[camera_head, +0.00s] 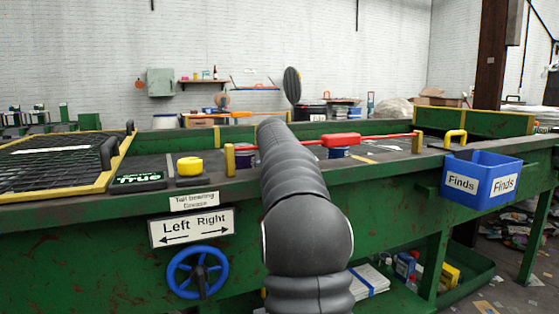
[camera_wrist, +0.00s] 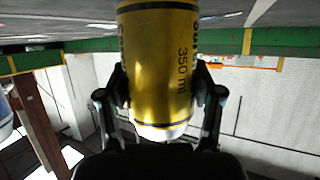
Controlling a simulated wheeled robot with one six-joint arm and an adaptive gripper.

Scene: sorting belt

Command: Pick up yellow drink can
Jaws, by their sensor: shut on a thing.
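The yellow drink can (camera_wrist: 160,65) fills the upper middle of the wrist view, with "350 ml" printed on its side and a pale end facing the camera. My gripper (camera_wrist: 160,100) has a finger on each side of the can and is shut on it. The wrist view is upside down, with the wall below and the belt surface above. In the head view my arm covers the middle of the belt, and neither the can nor the gripper can be made out there.
A green sorting table (camera_head: 100,240) runs across the head view. A red bar (camera_head: 342,140) crosses above the belt. A blue "Finds" bin (camera_head: 482,180) hangs at the right. A yellow button (camera_head: 190,166) and a mesh guard (camera_head: 60,163) are at the left.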

